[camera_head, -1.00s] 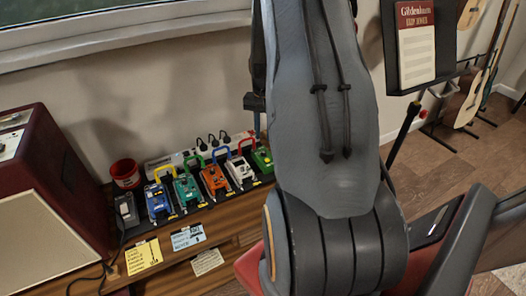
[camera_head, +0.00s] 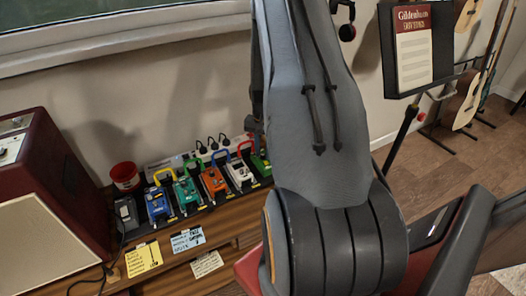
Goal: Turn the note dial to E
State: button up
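No note dial can be made out for certain in the head view. A row of colored pedals stands on a dark board on the wooden bench: a blue pedal (camera_head: 158,204), a teal pedal (camera_head: 187,193), an orange pedal (camera_head: 213,182), a white pedal (camera_head: 240,173) and a green pedal (camera_head: 261,163) partly hidden by my arm. Their knobs are too small to read. My arm fills the middle of the view. My gripper is not visible.
A maroon amplifier (camera_head: 40,190) stands at the left. A red cup (camera_head: 125,176), a power strip (camera_head: 200,150) and paper notes (camera_head: 143,259) are at the bench. A music stand (camera_head: 418,50) and guitars (camera_head: 465,100) stand right, with open floor before them.

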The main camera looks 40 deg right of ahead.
aim_at(263, 155)
grip_shut()
jog(key=shift+n+p, duration=0.7)
jog(key=shift+n, duration=2.2)
jog(key=shift+o, duration=0.9)
grip_release()
jog(key=shift+r+b, duration=0.45)
jog(key=shift+r, duration=3.45)
